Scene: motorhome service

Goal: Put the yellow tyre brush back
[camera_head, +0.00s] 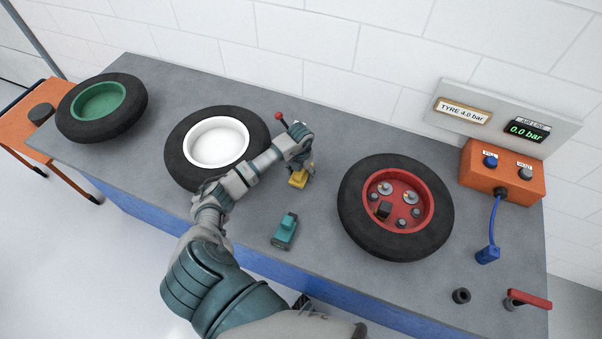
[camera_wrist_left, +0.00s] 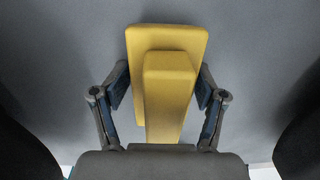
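The yellow tyre brush (camera_head: 298,179) is at the middle of the bench, just below my left gripper (camera_head: 301,163). In the left wrist view the brush (camera_wrist_left: 168,85) shows as a yellow block on a wider yellow plate. I cannot tell whether the brush touches the bench. My right gripper is not in view.
On the grey bench (camera_head: 330,130) lie a green-hubbed wheel (camera_head: 80,125), a white-hubbed wheel (camera_head: 255,125), a red-hubbed wheel (camera_head: 355,215) and a teal tool (camera_head: 285,232). A red-knobbed stick (camera_head: 279,116) is behind the gripper. An orange air box (camera_head: 480,180) stands right.

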